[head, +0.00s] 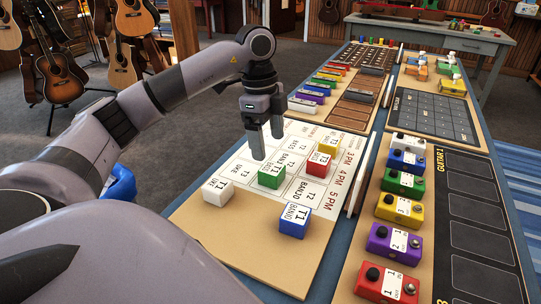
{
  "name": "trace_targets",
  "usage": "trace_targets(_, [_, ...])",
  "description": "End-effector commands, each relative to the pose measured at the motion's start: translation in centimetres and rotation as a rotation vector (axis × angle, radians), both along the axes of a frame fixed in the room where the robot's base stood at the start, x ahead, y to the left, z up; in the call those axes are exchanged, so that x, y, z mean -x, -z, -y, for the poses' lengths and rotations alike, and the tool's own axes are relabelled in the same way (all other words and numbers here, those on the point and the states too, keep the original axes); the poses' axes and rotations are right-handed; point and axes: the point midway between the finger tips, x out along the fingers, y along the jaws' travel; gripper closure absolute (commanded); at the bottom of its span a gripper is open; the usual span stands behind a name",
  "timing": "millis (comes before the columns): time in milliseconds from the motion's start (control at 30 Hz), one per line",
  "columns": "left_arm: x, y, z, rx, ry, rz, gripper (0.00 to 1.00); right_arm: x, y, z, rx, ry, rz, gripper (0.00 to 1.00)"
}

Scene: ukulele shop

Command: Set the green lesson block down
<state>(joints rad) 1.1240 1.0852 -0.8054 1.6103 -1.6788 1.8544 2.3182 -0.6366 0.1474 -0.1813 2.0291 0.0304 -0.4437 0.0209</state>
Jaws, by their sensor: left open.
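The green lesson block (271,176) rests on the lesson schedule board (215,238), on its printed grid, with a white label on top. My left gripper (268,148) is just above and behind it, fingers pointing down and apart, with nothing between them. The green block appears clear of the fingers. A red block (319,165) and a yellow block (327,147) are to its right. A white block (218,192) is to its left, and a blue block (294,221) is nearer me. My right gripper is not in view.
A divider (361,176) runs along the board's right edge. Beyond it stand several coloured pedals, such as a red pedal (387,283), beside a dark slotted panel (478,222). Behind the board is a tray of coloured bars (322,83). The board's near part is bare.

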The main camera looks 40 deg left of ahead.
Motion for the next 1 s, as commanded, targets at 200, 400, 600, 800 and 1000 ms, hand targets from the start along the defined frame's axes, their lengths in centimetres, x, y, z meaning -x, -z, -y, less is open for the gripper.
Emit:
trace_targets(200, [0.1, -3.1, -0.3, 0.000, 0.000, 0.002, 0.17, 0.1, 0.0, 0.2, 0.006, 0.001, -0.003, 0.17])
trace_targets(400, [0.1, -3.7, -0.4, 0.000, 0.000, 0.000, 0.17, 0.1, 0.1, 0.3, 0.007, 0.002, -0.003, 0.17])
trace_targets(600, [0.1, -3.6, -0.4, 0.000, 0.000, -0.001, 0.17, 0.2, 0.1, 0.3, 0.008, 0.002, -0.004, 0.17])
trace_targets(800, [0.1, -3.6, -0.4, 0.000, 0.001, -0.001, 0.17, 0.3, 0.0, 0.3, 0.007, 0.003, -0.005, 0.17])
trace_targets(1000, [0.1, -4.6, -0.4, 0.000, 0.001, 0.000, 0.17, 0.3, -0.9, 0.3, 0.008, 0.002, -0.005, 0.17])
